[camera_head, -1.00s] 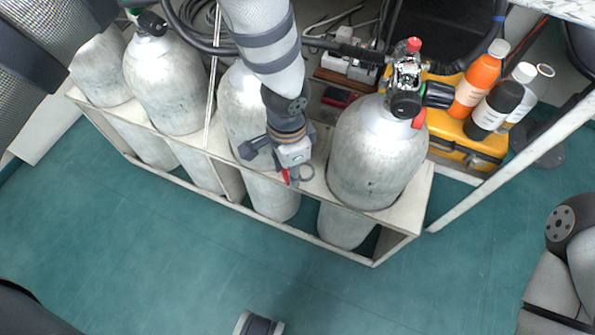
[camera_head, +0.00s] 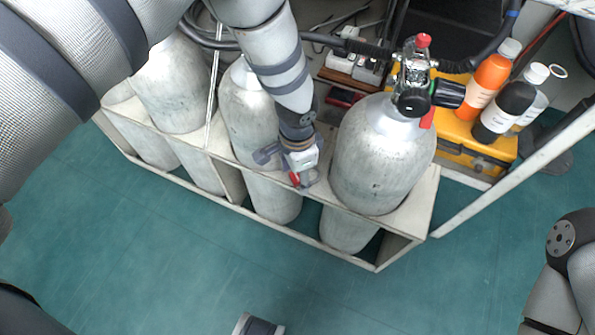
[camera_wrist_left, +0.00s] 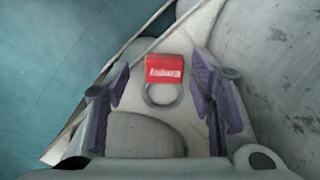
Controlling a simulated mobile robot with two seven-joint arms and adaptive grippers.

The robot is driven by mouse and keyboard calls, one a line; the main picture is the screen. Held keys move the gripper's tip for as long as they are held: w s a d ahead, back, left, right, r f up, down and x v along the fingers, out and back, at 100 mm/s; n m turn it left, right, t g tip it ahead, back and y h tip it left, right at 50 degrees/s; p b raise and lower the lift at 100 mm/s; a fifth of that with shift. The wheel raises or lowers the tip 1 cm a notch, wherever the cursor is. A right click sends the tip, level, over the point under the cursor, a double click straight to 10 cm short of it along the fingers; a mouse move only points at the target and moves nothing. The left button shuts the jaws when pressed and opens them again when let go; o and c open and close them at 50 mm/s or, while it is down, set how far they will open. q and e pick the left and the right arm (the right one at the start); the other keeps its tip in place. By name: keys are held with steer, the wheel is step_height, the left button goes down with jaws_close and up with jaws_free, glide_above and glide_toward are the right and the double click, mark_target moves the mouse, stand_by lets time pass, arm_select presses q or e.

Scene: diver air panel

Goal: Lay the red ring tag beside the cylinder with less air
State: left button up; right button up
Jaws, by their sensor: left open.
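The red ring tag (camera_head: 295,179) is a small red label with a grey ring, on the rack's pale top board between two cylinders. In the left wrist view the tag (camera_wrist_left: 164,67) lies flat between the fingers, its ring toward the gripper. My left gripper (camera_head: 298,176) is open above it; its purple-padded fingers (camera_wrist_left: 163,95) stand apart on either side of the tag. The right cylinder (camera_head: 380,160) has a valve and black gauge (camera_head: 448,94), whose reading I cannot make out. The middle cylinder (camera_head: 247,115) is partly hidden by my left arm. My right gripper is out of view.
The pale rack (camera_head: 405,222) holds several grey cylinders, with another (camera_head: 172,85) at left. A yellow case (camera_head: 470,150) with orange (camera_head: 485,82), black (camera_head: 503,112) and clear bottles stands at right. Hoses run behind. The green floor (camera_head: 190,260) in front is largely clear.

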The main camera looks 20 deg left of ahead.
mark_target(297, 178)
arm_select(q)
step_height(297, 178, up, 12)
steer(key=p, duration=0.3)
steer(key=s+a+f+n+g+h, duration=0.15)
steer(key=s+f, duration=0.25)
steer(key=s, duration=0.5)
steer(key=s+f+n+g, duration=0.15)
steer(key=s+f, duration=0.35)
steer(key=s, duration=0.5)
steer(key=s+a+f+n+g, duration=0.15)
steer(key=s+f, duration=0.25)
steer(key=s, duration=0.5)
steer(key=s+a+r+n+g, duration=0.1)
steer(key=s+a+r+n, duration=0.1)
steer(key=s, duration=0.8)
steer(key=s+a+r+n+g+y, duration=0.1)
steer(key=s+a+r+n, duration=0.1)
steer(key=s, duration=0.8)
steer(key=shift+a+n, duration=0.35)
steer(key=shift+a, duration=0.3)
